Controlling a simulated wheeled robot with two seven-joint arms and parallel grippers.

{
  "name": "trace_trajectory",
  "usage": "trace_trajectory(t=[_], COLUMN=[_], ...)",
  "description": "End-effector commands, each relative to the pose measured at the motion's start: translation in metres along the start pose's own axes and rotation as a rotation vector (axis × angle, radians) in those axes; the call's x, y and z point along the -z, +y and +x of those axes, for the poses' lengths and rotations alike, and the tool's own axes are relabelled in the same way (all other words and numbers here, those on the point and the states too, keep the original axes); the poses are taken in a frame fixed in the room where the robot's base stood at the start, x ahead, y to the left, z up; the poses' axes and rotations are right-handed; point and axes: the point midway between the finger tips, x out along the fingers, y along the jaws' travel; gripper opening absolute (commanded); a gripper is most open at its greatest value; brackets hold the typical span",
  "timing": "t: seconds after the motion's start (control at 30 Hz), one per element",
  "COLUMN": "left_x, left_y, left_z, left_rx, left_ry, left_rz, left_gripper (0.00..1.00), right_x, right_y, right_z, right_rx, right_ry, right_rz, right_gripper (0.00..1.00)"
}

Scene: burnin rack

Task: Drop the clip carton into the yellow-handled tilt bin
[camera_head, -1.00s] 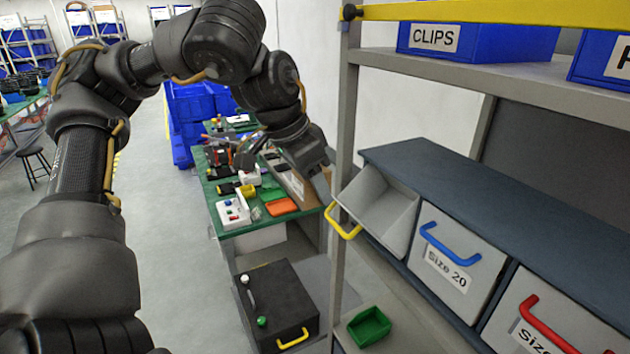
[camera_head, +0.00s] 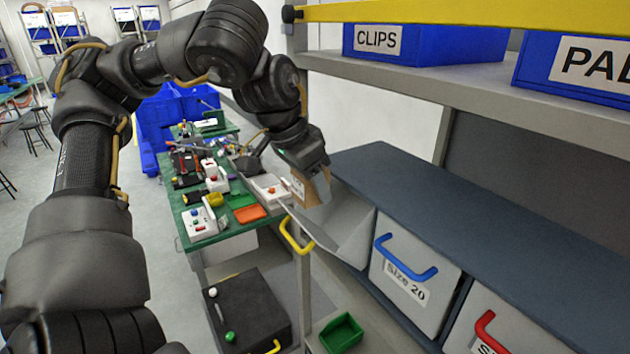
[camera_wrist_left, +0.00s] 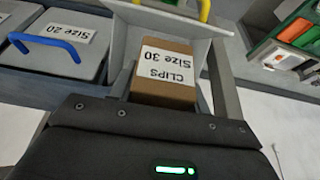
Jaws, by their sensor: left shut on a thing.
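The clip carton (camera_wrist_left: 166,75), a brown box with a white label reading "CLIPS Size 30", is held in my left gripper (camera_wrist_left: 168,98). In the head view the carton (camera_head: 294,186) shows partly behind the gripper (camera_head: 312,186), which is shut on it. The yellow-handled tilt bin (camera_head: 345,225) is grey and tipped open, its yellow handle (camera_head: 291,238) at the front. The carton is at the bin's upper opening in the head view; in the wrist view it overlaps the open bin (camera_wrist_left: 150,35). I cannot tell its height above the bin floor. My right gripper is not in view.
A blue-handled bin (camera_head: 405,272) labelled Size 20 and a red-handled bin (camera_head: 505,325) stand to the right, closed. A blue CLIPS box (camera_head: 430,42) sits on the upper shelf. A rack post (camera_head: 304,290) and a small green tray (camera_head: 341,334) are near the front.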

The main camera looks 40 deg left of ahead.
Motion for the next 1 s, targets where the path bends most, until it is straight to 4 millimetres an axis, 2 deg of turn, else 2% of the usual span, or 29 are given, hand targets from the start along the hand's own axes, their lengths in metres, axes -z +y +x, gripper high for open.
trace_trajectory(t=[0.23,0.27,0.4,0.47,0.77,0.87,1.0], left_x=[0.001,0.001,0.001,0.001,0.001,0.001,0.001], left_y=[0.001,0.001,0.001,0.001,0.0,0.0,0.0], left_z=[0.0,0.001,0.0,0.0,-0.001,-0.007,-0.024], left_rx=[-0.001,-0.001,-0.001,-0.001,0.0,0.001,0.003], left_ry=[0.0,0.0,0.0,0.0,0.0,0.001,0.006], left_rz=[0.001,0.002,0.002,0.001,0.0,0.0,-0.001], left_gripper=[0.23,0.48,0.67,0.72,0.72,0.72,0.72], right_x=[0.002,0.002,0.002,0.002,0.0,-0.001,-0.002], right_y=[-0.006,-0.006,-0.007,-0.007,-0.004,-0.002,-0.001], right_z=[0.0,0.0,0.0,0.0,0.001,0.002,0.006], right_rx=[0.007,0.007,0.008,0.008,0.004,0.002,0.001], right_ry=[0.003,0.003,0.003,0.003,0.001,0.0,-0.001], right_rz=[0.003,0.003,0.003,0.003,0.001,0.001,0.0], right_gripper=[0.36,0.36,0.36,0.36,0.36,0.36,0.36])
